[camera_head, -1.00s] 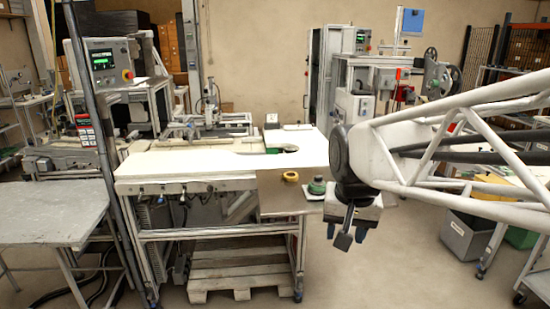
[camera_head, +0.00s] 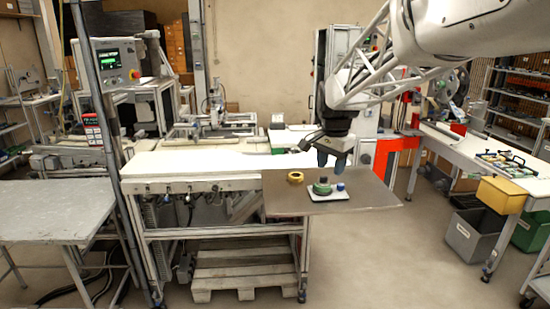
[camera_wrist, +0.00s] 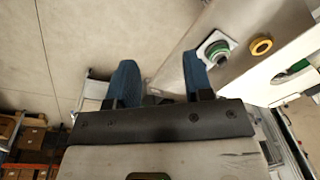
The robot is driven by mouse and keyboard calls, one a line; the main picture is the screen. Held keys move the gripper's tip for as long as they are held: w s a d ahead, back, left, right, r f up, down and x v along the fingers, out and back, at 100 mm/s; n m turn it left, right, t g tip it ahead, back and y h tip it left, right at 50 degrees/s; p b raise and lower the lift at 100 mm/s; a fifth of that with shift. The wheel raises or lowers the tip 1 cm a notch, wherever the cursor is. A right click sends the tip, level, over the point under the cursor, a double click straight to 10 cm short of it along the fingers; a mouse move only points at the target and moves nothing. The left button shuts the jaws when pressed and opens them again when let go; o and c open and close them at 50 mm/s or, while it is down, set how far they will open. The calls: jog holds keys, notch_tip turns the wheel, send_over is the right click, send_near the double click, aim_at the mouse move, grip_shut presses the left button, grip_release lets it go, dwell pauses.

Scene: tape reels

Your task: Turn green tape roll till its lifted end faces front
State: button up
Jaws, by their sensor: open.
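The green tape roll (camera_head: 321,189) lies on a small white plate (camera_head: 313,198), with a dark piece on top at its middle. The roll also shows in the wrist view (camera_wrist: 217,51), to the upper right. Its lifted end is too small to make out. My gripper (camera_head: 331,161) is open and empty, above and slightly behind the roll, clear of it. In the wrist view its two blue fingers (camera_wrist: 160,75) are spread wide with nothing between them, and the roll lies outside them to the right.
A yellow tape roll (camera_head: 295,177) lies left of the plate, and a small blue piece (camera_head: 340,187) sits at the plate's right. The brown board (camera_head: 373,194) is bare to the right. A long white table (camera_head: 190,165) adjoins it on the left.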

jog(key=w+d+f+m, duration=0.1)
jog(key=w+f+m, duration=0.1)
jog(key=w, duration=0.5)
jog(key=w+d+f+m, duration=0.2)
jog(key=w, duration=0.6)
jog(key=m+g, duration=0.1)
jog(key=m, duration=0.3)
send_near(323, 181)
jog(key=shift+w+a+f, duration=0.1)
jog(key=shift+w+f, duration=0.15)
jog(key=shift+w, duration=0.25)
jog(key=shift+f, duration=0.1)
jog(key=shift+f, duration=3.8)
jog(key=shift+c, duration=0.3)
grip_shut()
